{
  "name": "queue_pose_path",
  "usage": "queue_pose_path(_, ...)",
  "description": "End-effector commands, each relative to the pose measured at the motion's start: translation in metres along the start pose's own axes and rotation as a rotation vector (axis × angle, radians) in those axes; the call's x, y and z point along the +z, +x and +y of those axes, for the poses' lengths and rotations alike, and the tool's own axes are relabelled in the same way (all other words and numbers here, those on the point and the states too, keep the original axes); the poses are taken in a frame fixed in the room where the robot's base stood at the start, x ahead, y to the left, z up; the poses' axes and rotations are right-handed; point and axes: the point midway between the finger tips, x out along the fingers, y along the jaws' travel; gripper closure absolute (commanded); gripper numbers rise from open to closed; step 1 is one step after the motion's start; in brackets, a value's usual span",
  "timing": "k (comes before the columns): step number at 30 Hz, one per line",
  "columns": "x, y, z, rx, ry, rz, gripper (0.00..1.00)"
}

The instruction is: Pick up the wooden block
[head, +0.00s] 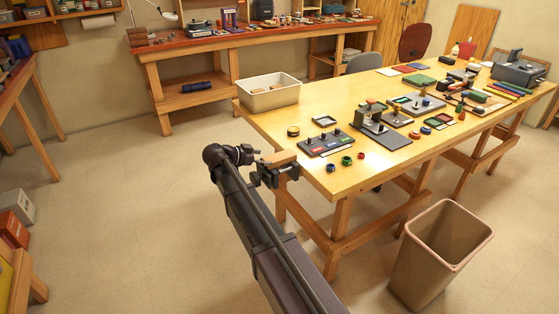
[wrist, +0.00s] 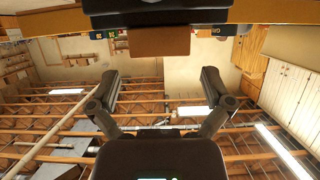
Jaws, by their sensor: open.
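The wooden block (head: 281,158) is a small brown piece at the left edge of the yellow work table, and it appears to jut out past the edge. In the wrist view the block (wrist: 160,41) shows its plain brown face at top centre, against the table edge. My gripper (head: 275,176) is just off that edge, close to the block and partly overlapping it in the head view. In the wrist view my gripper (wrist: 159,76) has its two fingers spread wide with nothing between them. The block lies beyond the fingertips, roughly centred between them.
The table (head: 238,107) carries a cream bin (head: 268,93), a dark peg board (head: 326,145), small coloured rings (head: 347,160) and a grey stand (head: 383,137) near the block. A beige waste bin (head: 437,255) stands on the floor at right.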

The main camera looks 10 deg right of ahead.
Motion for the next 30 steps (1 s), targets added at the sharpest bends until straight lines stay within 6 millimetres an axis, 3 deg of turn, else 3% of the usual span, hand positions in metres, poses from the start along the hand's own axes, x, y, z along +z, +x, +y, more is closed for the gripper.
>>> queue_pose_path(12,0.003,0.043,-0.001,0.001,0.0,0.0,0.0)
queue_pose_path(30,0.002,0.044,-0.001,0.0,0.0,0.0,0.0)
